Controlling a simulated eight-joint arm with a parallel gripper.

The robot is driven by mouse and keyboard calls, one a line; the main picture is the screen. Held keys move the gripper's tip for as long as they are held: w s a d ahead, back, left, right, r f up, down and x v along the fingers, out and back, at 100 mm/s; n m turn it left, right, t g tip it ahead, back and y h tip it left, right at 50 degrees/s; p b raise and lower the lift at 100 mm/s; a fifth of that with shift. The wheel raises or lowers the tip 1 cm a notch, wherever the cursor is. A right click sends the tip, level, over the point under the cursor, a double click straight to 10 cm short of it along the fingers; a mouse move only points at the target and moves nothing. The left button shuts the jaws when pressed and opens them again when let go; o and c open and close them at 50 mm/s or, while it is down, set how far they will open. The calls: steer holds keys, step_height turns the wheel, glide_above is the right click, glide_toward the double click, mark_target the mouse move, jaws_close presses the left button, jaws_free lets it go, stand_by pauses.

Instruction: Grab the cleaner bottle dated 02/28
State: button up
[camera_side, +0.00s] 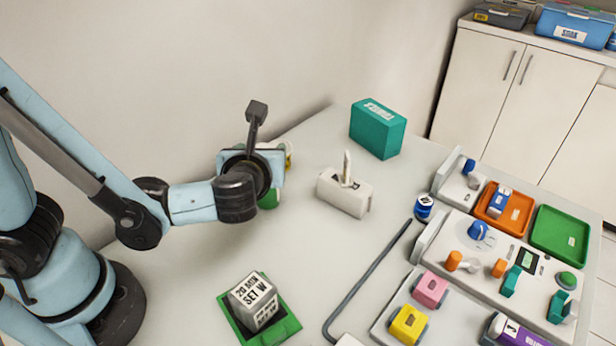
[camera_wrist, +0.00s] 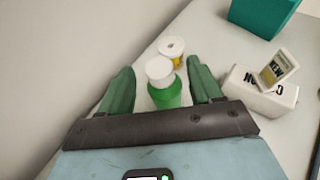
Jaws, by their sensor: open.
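In the wrist view, a green bottle with a white cap (camera_wrist: 165,94) stands between the two green fingers of my gripper (camera_wrist: 161,68). The fingers are open, with gaps visible on both sides of the bottle. A second bottle with a white cap and some yellow on it (camera_wrist: 172,48) stands just beyond. No date is readable on either bottle.
A white box holding a card (camera_side: 343,194) stands right of the bottles, with a teal box (camera_side: 377,129) behind. A green tray (camera_side: 284,327) with a labelled block (camera_side: 253,301) sits at the front. Trays and a control panel (camera_side: 470,262) fill the right.

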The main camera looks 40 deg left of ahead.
steer(key=shift+x, duration=1.35)
jaws_close()
